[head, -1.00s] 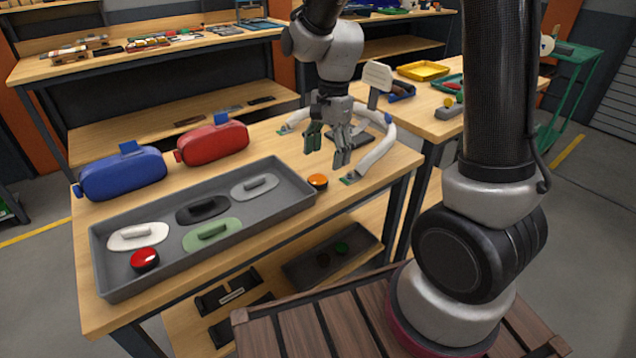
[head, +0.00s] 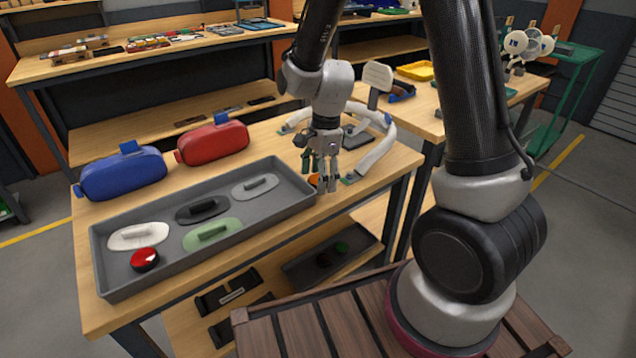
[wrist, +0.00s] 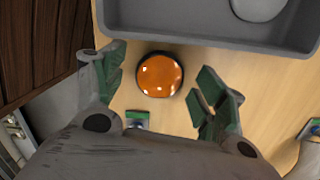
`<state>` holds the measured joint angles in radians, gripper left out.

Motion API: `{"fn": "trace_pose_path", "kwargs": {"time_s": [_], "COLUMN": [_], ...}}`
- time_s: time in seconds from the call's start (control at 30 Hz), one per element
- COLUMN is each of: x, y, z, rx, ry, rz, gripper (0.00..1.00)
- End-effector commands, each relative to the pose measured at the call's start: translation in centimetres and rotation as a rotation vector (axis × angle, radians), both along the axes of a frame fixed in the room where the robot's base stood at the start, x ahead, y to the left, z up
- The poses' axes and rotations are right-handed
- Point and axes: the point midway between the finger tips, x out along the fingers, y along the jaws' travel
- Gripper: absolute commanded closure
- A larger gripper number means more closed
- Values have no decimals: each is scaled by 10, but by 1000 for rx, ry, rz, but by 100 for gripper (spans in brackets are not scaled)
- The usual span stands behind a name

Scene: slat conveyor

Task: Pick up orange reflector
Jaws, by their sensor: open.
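The orange reflector (wrist: 160,75) is a round, glossy orange disc in a dark rim. It lies on the wooden table just outside the grey tray's right end. In the head view the reflector (head: 314,180) is partly hidden behind my fingers. My gripper (head: 322,178) is directly above it, fingers pointing down. In the wrist view my gripper (wrist: 160,88) is open, with one green-padded finger to each side of the reflector and a gap on both sides. It holds nothing.
The grey tray (head: 255,217) beside the reflector holds several oval handled pieces and a red reflector (head: 145,259). A blue case (head: 122,173) and a red case (head: 213,141) stand behind it. A white curved piece (head: 376,152) lies to the right. The table's front edge is close.

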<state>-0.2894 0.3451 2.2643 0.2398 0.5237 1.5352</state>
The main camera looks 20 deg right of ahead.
Motion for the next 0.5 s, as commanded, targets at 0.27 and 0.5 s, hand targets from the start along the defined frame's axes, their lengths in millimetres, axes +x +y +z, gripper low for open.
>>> {"fn": "trace_pose_path", "kwargs": {"time_s": [0.27,0.5], "x": [0,0], "y": [0,0], "z": [0,1], "rx": [0,0], "ry": [0,0], "rz": [0,0], "gripper": [60,74]}}
